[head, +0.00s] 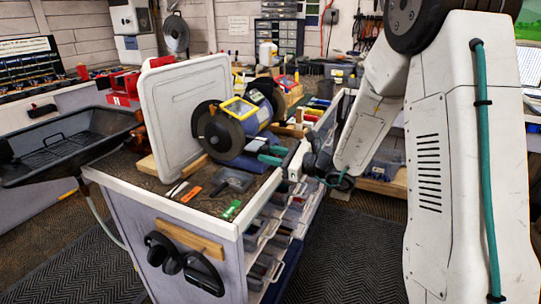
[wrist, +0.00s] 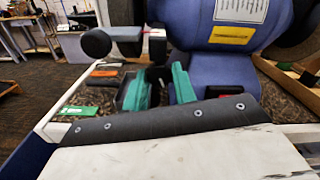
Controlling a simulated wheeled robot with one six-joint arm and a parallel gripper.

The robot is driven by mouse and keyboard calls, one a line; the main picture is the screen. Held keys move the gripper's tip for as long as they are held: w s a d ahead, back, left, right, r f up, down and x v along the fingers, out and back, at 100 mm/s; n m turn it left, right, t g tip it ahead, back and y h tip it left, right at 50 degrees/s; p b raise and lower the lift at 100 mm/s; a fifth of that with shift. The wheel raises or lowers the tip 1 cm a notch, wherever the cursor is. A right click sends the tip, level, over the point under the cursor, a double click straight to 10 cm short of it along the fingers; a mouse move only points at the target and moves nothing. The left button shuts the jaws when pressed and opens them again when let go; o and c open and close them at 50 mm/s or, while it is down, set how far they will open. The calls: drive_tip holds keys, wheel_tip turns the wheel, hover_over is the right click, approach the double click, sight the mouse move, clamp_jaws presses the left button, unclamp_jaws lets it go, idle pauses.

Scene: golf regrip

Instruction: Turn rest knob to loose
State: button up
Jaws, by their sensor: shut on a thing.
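The blue bench grinder (head: 251,118) stands on the workbench. Its blue body also fills the upper right of the wrist view (wrist: 215,68). My gripper (head: 270,155) reaches in from the right at the grinder's front. In the wrist view the teal fingers of my gripper (wrist: 161,88) close around a small dark knob (wrist: 158,73) at the grinder's left front, below the rest. The fingers hide most of the knob, so its turn and any marking cannot be read. A grey rest block (wrist: 127,40) and a round black end (wrist: 96,43) lie left of it.
A white upright panel (head: 185,110) stands left of the grinder. The workbench top (head: 165,190) holds an orange strip (head: 191,194), a green item (head: 231,210) and a dark flat tool (head: 232,180). Open drawers (head: 265,235) are below the bench edge. A black basin (head: 70,150) is at left.

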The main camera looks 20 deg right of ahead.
drive_tip(key=n, duration=0.4)
drive_tip(key=shift+n, duration=0.3)
idle(0.3)
drive_tip(key=o, duration=1)
drive_tip(key=shift+v, duration=3.9)
